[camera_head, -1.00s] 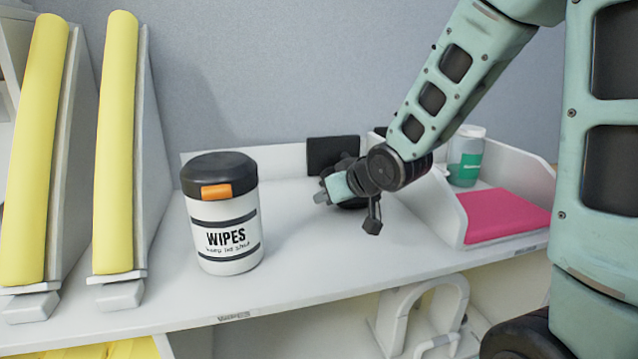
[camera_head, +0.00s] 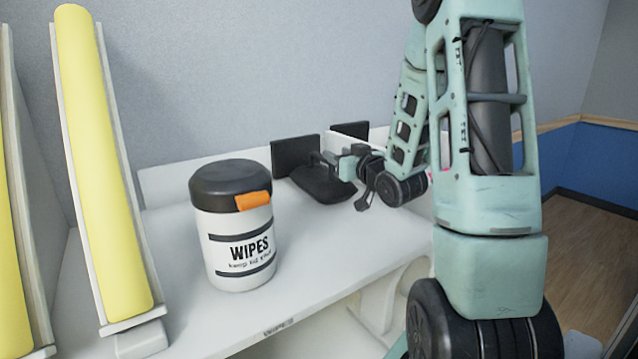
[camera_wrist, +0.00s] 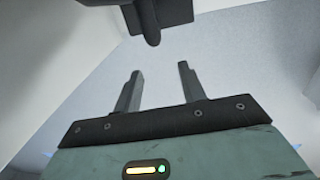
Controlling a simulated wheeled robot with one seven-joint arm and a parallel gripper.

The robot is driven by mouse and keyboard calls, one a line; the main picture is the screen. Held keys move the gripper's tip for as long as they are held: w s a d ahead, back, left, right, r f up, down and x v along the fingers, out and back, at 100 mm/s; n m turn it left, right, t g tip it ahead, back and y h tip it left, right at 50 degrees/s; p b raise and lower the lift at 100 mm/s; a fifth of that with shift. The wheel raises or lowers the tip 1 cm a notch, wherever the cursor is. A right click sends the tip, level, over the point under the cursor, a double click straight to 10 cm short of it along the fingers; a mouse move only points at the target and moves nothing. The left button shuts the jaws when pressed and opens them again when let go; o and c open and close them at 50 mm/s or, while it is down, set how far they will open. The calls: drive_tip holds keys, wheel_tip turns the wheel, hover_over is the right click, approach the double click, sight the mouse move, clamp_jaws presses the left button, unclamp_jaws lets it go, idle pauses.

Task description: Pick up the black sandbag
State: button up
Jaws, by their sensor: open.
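A black, flat, padded object (camera_head: 318,184), which looks like the black sandbag, lies on the white shelf (camera_head: 300,270) behind and right of the wipes canister. My gripper (camera_head: 328,160) is at the bag's upper right side in the head view and covers part of it. I cannot tell whether they touch. In the wrist view my gripper (camera_wrist: 160,72) has its two fingers apart, with only pale surface between them. A dark block with a rounded stub (camera_wrist: 150,18) shows beyond the fingertips; I cannot tell what it is.
A white wipes canister (camera_head: 240,235) with a black lid stands at the front left. Upright black panels (camera_head: 295,156) stand behind the bag. Yellow padded uprights (camera_head: 100,160) are at the left. The shelf between canister and bag is clear.

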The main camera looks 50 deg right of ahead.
sight(335, 181)
wheel_tip(335, 181, down, 3)
drive_tip(key=shift+f, duration=0.2)
drive_tip(key=shift+p+x, duration=0.3)
drive_tip(key=shift+x, duration=0.75)
drive_tip(key=shift+p+x, duration=0.7)
drive_tip(key=shift+x, duration=2)
drive_tip(key=shift+r, duration=0.1)
clamp_jaws()
drive_tip(key=shift+r, duration=0.2)
